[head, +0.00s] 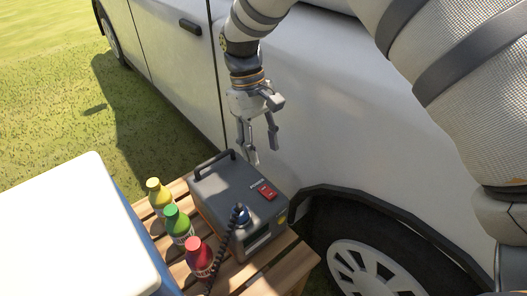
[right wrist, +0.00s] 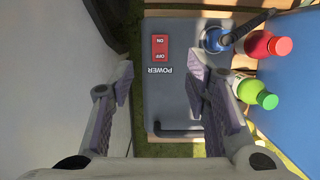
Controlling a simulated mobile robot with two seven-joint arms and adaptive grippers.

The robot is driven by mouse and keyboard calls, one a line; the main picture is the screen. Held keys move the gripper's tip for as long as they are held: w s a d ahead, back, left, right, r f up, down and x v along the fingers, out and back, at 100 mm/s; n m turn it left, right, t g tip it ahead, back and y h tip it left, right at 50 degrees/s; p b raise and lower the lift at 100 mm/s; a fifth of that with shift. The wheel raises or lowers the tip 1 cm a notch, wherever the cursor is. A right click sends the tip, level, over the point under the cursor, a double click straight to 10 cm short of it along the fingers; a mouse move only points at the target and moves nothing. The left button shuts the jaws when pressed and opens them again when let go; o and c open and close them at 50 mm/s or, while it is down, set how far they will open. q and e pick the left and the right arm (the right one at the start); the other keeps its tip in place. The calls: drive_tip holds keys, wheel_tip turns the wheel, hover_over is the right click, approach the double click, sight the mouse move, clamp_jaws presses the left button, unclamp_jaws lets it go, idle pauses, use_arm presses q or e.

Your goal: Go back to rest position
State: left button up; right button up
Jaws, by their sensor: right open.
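My right gripper (head: 257,140) hangs fingers-down above and just behind the grey power box, close to the white vehicle. In the right wrist view its two fingers (right wrist: 165,92) are spread apart with nothing between them. The grey power box (head: 222,192) stands on a slatted wooden table (head: 283,268). It has a black handle, a cable with a blue-grey plug, and a red switch (head: 266,191). The switch also shows in the right wrist view (right wrist: 160,47), marked ON and OFF beside the word POWER. My left gripper is not in view.
Yellow (head: 158,195), green (head: 178,224) and red (head: 199,257) bottles stand in a row left of the box. A cooler with a white lid (head: 78,228) is at the lower left. The white vehicle (head: 325,115) stands close behind the table. Open grass (head: 45,120) lies at the left.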

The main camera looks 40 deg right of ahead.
drive_tip(key=s+a+f+p, duration=0.1)
drive_tip(key=s+f+p, duration=0.1)
drive_tip(key=s+f, duration=0.35)
drive_tip(key=s+a+f+p, duration=0.1)
drive_tip(key=s+f+p, duration=0.2)
drive_tip(key=s, duration=0.6)
drive_tip(key=s+a+f+p, duration=0.1)
drive_tip(key=s+f+p, duration=0.1)
drive_tip(key=s+f, duration=0.45)
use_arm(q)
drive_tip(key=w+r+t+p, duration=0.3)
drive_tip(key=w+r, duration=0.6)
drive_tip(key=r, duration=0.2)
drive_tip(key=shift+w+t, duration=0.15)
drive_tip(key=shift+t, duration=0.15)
use_arm(e)
drive_tip(key=s+a+r, duration=0.1)
drive_tip(key=s+r, duration=0.2)
drive_tip(key=s, duration=0.7)
drive_tip(key=s+a+r+m, duration=0.1)
drive_tip(key=s+r, duration=0.2)
drive_tip(key=s, duration=0.7)
drive_tip(key=shift+r+t, duration=0.3)
drive_tip(key=shift+r, duration=0.05)
